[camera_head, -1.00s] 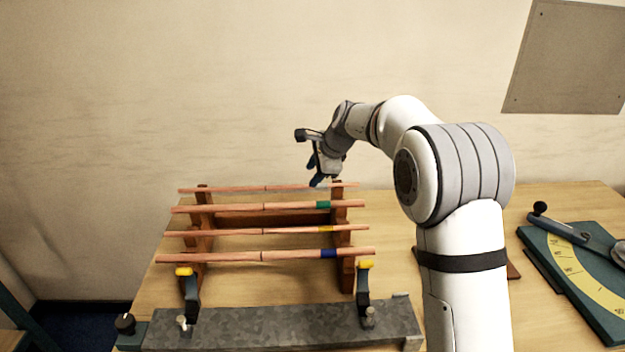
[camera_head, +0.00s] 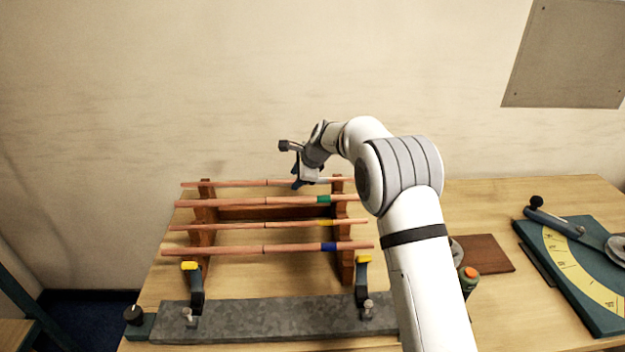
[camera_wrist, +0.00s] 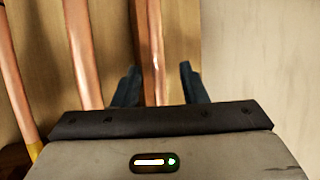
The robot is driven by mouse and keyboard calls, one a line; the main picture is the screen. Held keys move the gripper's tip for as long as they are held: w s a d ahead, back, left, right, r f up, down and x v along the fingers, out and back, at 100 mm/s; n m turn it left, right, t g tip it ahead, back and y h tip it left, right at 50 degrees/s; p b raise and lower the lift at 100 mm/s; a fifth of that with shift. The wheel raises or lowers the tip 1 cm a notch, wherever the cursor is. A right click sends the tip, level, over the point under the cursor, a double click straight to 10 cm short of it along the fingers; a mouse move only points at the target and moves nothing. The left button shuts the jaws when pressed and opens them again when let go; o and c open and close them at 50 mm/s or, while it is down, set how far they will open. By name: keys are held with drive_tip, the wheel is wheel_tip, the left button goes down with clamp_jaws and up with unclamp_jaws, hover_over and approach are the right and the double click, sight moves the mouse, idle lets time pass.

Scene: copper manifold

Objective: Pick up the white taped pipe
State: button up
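The rearmost copper pipe (camera_head: 230,184) lies across the back of the wooden rack (camera_head: 204,237). A small pale band (camera_head: 325,181) shows on it just right of my gripper; I take it for the white tape. My gripper (camera_head: 303,184) is at this pipe, left of the band, pointing down. In the wrist view, the fingers of my gripper (camera_wrist: 160,82) are apart, one on each side of the pipe (camera_wrist: 153,40). A clear gap shows to the right finger. The tape is not visible in the wrist view.
Pipes with green (camera_head: 324,199), yellow (camera_head: 324,223) and blue (camera_head: 328,247) tape lie in front on the same rack. A grey metal bar (camera_head: 270,320) with two clamps stands nearer. A bending tool on a green board (camera_head: 575,290) is at right. The wall rises behind.

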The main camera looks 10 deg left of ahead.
clamp_jaws()
idle(0.3)
idle(1.1)
